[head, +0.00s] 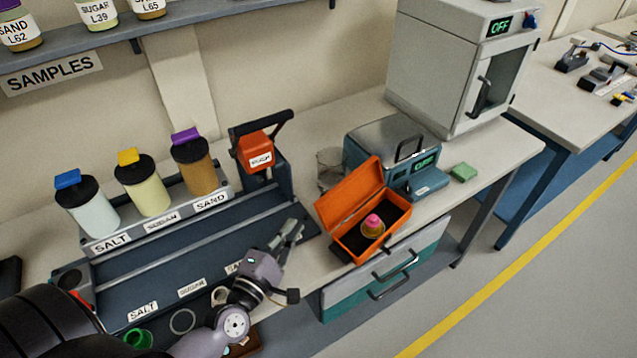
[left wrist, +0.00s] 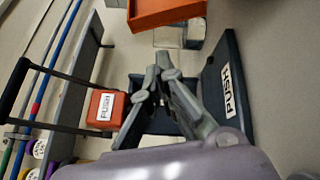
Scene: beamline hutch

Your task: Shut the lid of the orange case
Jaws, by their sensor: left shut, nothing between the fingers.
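The orange case (head: 362,257) sits on the bench near its front edge, right of my left gripper. Its lid (head: 350,194) stands open, tilted up at the back left. A small jar with a pink top (head: 373,224) is inside, against a dark lining. My left gripper (head: 292,229) is shut and empty, left of the case and apart from it. In the left wrist view its fingers (left wrist: 161,66) are together, and an orange part, likely the case (left wrist: 165,12), shows at the top edge. My right gripper is not in view.
A press with an orange PUSH block (head: 257,152) and black handle stands behind the gripper. A glass beaker (head: 330,168) and a teal device (head: 420,178) stand behind the case. A green block (head: 463,172) lies to the right. Sample jars (head: 143,186) stand in a rack at left.

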